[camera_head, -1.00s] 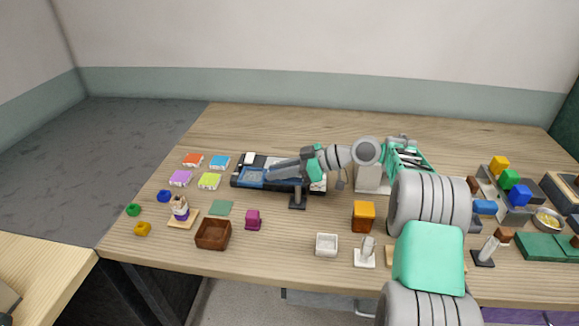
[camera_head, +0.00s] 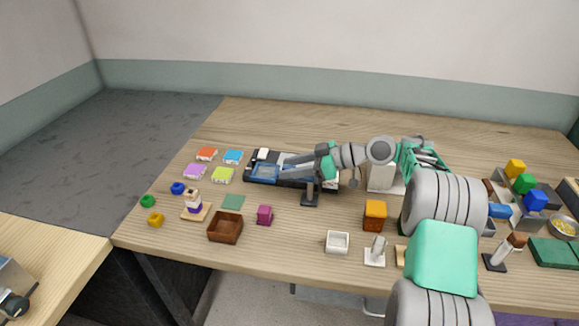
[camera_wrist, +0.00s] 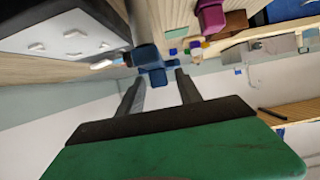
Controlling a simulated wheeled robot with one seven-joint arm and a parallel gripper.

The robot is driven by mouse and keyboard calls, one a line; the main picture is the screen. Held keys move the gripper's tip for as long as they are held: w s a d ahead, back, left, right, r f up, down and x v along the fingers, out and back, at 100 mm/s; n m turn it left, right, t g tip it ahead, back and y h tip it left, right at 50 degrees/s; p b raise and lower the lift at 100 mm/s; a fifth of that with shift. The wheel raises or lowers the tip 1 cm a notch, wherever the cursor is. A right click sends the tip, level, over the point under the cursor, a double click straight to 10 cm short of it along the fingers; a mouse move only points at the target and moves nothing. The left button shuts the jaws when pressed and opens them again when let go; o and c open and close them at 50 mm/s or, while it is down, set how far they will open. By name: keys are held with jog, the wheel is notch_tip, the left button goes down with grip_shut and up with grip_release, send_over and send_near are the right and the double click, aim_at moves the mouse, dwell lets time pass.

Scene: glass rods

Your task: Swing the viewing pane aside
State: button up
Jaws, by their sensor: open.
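The dark, shallow device (camera_head: 328,185) lies on the table left of centre. What looks like the viewing pane, a blue see-through panel (camera_head: 265,171), lies at its left part. My gripper (camera_head: 283,168) reaches in from the right, low over the device, with its fingertips at the pane's right side. In the wrist view my gripper (camera_wrist: 158,77) is open, its two fingers apart. A small blue part (camera_wrist: 150,60) shows just beyond and between the fingertips. I cannot tell whether they touch it or whether it belongs to the pane.
A black stand (camera_head: 310,195) rises just in front of the device, below my arm. A magenta cube (camera_head: 264,215), a brown box (camera_head: 225,228) and a white tray (camera_head: 337,243) stand nearer the front edge. Coloured tiles (camera_head: 222,175) lie to the left. The table behind is clear.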

jog(key=p+v, duration=0.3)
jog(key=p, duration=0.2)
jog(key=p+v, duration=0.3)
jog(key=p, duration=0.2)
jog(key=shift+d+r, duration=0.2)
jog(key=shift+r, duration=0.35)
jog(key=shift+s+d+f+p, duration=0.2)
jog(key=shift+d+f+p, duration=0.1)
jog(key=shift+d+p, duration=0.25)
jog(key=shift+a, duration=0.1)
jog(key=shift+a+r, duration=0.15)
jog(key=shift+r, duration=0.05)
jog(key=s+r+m+h, duration=0.4)
jog(key=s+m+h, duration=0.1)
jog(key=s, duration=0.3)
jog(key=s+r+m+h, duration=0.3)
jog(key=s+m+h, duration=0.2)
jog(key=s, duration=0.3)
jog(key=s+d+m+h, duration=0.2)
jog(key=s+d+m, duration=0.2)
jog(key=s, duration=0.6)
jog(key=shift+s+f+m+h, duration=0.3)
jog(key=shift+f+h, duration=0.1)
